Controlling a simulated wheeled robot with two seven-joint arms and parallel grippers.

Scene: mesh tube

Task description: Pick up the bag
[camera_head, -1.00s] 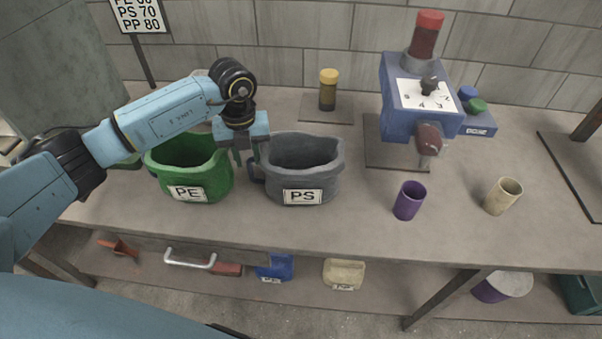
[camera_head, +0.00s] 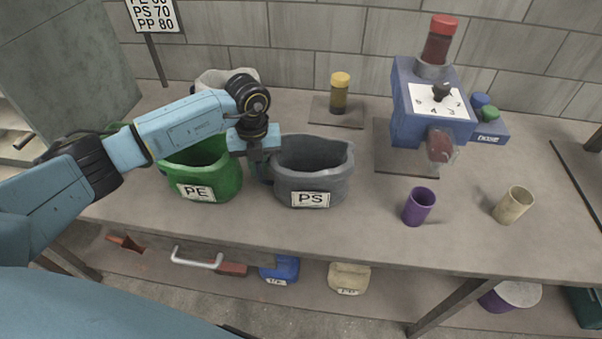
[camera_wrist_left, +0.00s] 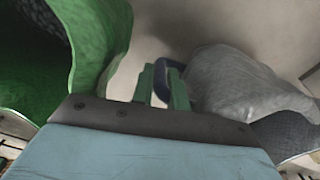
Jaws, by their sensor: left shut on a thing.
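The grey bag labelled PS (camera_head: 312,178) stands upright and open on the bench. The green bag labelled PE (camera_head: 213,180) stands to its left, and a whitish bag (camera_head: 215,77) is partly hidden behind my arm. My left gripper (camera_head: 259,170) is low between the green and grey bags. In the wrist view its green fingers (camera_wrist_left: 164,86) are shut on the dark blue handle (camera_wrist_left: 174,67) at the grey bag's side. The grey bag (camera_wrist_left: 235,82) is to the right there, the green bag (camera_wrist_left: 95,35) to the left. My right gripper is not in view.
A blue machine (camera_head: 428,115) with a dial stands at the back right. A purple cup (camera_head: 419,207) and a beige cup (camera_head: 513,205) stand in front. A yellow-capped jar (camera_head: 340,95) is behind the bags.

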